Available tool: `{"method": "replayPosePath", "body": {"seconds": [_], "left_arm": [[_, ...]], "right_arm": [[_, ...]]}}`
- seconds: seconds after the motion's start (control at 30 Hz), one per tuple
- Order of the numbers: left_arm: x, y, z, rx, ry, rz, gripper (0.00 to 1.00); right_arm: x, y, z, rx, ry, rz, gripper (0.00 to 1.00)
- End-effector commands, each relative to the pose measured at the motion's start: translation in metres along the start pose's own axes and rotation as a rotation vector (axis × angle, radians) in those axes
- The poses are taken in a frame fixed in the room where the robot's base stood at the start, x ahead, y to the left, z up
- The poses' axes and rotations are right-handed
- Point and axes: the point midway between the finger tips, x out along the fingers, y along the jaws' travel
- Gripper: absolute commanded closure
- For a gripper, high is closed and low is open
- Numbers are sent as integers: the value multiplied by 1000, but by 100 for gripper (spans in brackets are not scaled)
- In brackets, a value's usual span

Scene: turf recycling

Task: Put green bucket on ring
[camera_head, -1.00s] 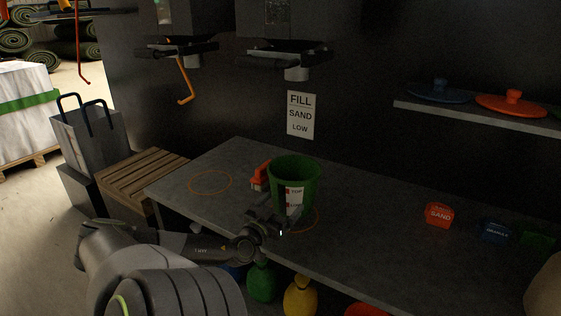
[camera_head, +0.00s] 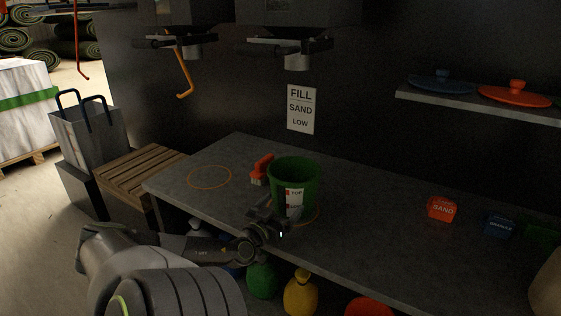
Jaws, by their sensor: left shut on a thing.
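The green bucket (camera_head: 308,190) stands upright near the middle of the bench, with a white label marked "TOP" on its front. An orange ring (camera_head: 316,217) drawn on the bench shows in part around the bucket's base. The bucket is over this ring, on it or very close above; I cannot tell if it touches. A second orange ring (camera_head: 210,177) to the left is empty. My left gripper (camera_head: 272,212) is at the bucket's front left side and shut on it; the bucket hides part of the fingers. My right gripper is not in view.
An orange-handled brush (camera_head: 261,170) stands just left of the bucket. Dark hoppers with spouts (camera_head: 298,60) hang above. Orange (camera_head: 441,209) and blue (camera_head: 497,226) blocks sit on the right, lids (camera_head: 515,94) on a shelf. Bench (camera_head: 375,230) between is clear.

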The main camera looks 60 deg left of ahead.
Motion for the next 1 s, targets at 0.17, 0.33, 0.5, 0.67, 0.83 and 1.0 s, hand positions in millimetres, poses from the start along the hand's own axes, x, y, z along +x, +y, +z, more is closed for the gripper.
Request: {"method": "replayPosePath", "body": {"seconds": [0.17, 0.33, 0.5, 0.67, 0.83, 1.0], "left_arm": [[0, 0, 0, 0, 1, 0, 47], [0, 0, 0, 0, 1, 0, 47], [0, 0, 2, 0, 1, 0, 47], [0, 0, 6, 0, 1, 0, 47], [0, 0, 5, 0, 1, 0, 0], [-1, 0, 6, 0, -1, 0, 0]], "right_arm": [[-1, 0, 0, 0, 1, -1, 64], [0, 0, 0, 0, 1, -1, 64], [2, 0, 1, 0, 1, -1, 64], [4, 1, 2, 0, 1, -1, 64], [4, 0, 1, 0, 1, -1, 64], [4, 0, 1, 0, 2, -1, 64]]}}
